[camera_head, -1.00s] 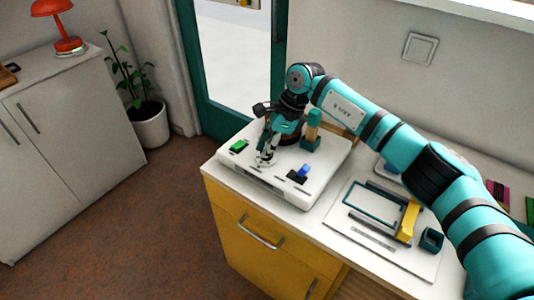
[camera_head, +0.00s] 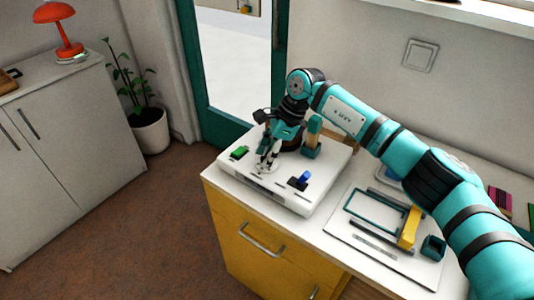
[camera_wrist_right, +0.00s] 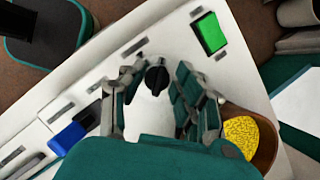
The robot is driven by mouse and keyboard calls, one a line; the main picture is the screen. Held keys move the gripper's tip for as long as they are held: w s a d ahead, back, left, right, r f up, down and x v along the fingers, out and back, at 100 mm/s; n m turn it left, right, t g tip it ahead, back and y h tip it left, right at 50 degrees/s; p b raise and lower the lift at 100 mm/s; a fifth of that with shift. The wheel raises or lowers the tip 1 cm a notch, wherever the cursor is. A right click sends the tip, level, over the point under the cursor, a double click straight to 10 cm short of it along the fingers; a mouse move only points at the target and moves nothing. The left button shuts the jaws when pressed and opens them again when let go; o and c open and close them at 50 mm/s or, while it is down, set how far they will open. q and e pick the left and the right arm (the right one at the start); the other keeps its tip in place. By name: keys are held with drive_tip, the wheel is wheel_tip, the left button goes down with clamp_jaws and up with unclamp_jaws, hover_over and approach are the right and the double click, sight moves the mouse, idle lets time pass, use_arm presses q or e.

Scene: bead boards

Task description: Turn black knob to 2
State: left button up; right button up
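The black knob (camera_wrist_right: 156,76) sits on a white round dial on the white board (camera_wrist_right: 75,95). My right gripper (camera_wrist_right: 155,74) points down at the board, with its fingers apart on either side of the knob. In the wrist view I see a gap between the fingers and the knob. In the head view the right gripper (camera_head: 267,160) is over the board's front middle and mostly hides the knob. The number the knob points to is too small to read. My left gripper is not in view.
The board also carries a green switch (camera_head: 239,153), a blue switch (camera_head: 304,177) and a teal and orange lever (camera_head: 313,130). It stands on a white-topped yellow cabinet (camera_head: 250,235). A teal frame (camera_head: 375,210) with a yellow part (camera_head: 410,228) lies to the right.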

drive_tip(key=v, duration=1.2)
drive_tip(key=shift+a, duration=0.1)
